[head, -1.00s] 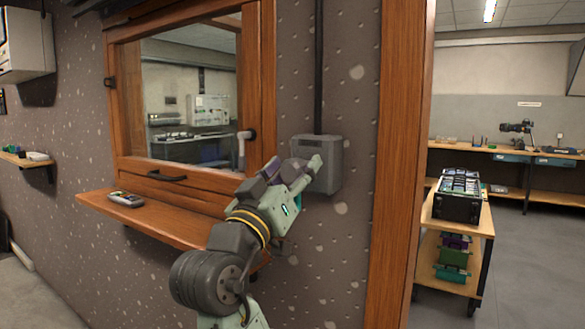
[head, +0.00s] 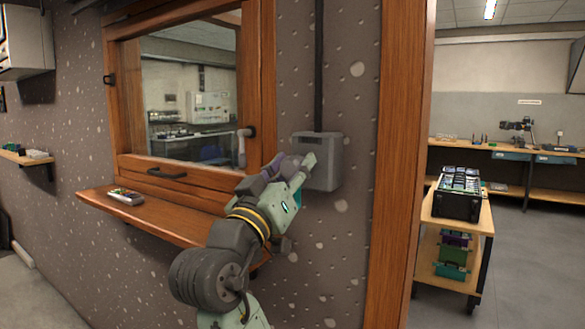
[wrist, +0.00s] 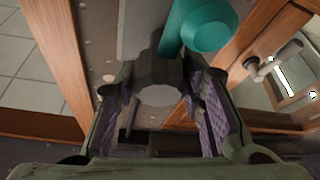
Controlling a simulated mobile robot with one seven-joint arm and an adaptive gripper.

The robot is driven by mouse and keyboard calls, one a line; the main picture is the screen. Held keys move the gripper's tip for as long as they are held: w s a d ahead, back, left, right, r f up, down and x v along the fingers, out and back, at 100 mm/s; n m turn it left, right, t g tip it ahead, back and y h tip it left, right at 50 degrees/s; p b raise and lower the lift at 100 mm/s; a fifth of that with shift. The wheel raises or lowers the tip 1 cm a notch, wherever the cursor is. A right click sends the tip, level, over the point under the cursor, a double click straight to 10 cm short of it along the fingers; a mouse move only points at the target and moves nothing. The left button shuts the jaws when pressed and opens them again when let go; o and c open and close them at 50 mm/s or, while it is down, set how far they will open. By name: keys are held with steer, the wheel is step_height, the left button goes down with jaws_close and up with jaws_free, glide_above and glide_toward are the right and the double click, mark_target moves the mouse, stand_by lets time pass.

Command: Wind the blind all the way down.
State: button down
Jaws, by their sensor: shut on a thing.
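A grey box (head: 322,163) is fixed to the wall right of the window, with a dark conduit (head: 319,65) rising from it. My gripper (head: 292,170) is in front of the box. In the wrist view its purple-padded fingers (wrist: 165,105) are closed around a dark grey knob (wrist: 160,72) with a pale end face. A teal crank part (wrist: 208,28) with a round end shows beside the knob; how they join is partly hidden. A dark band (head: 188,12) crosses the top of the window opening; I cannot tell whether it is the blind. Most of the glass is uncovered.
The wooden window frame (head: 262,75) has a handle (head: 243,140) close to my gripper. A wooden sill (head: 165,222) holds a small device (head: 126,197). A door frame (head: 398,150) stands to the right, with a loaded trolley (head: 452,228) beyond it.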

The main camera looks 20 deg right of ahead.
steer(key=shift+m+b, duration=0.4)
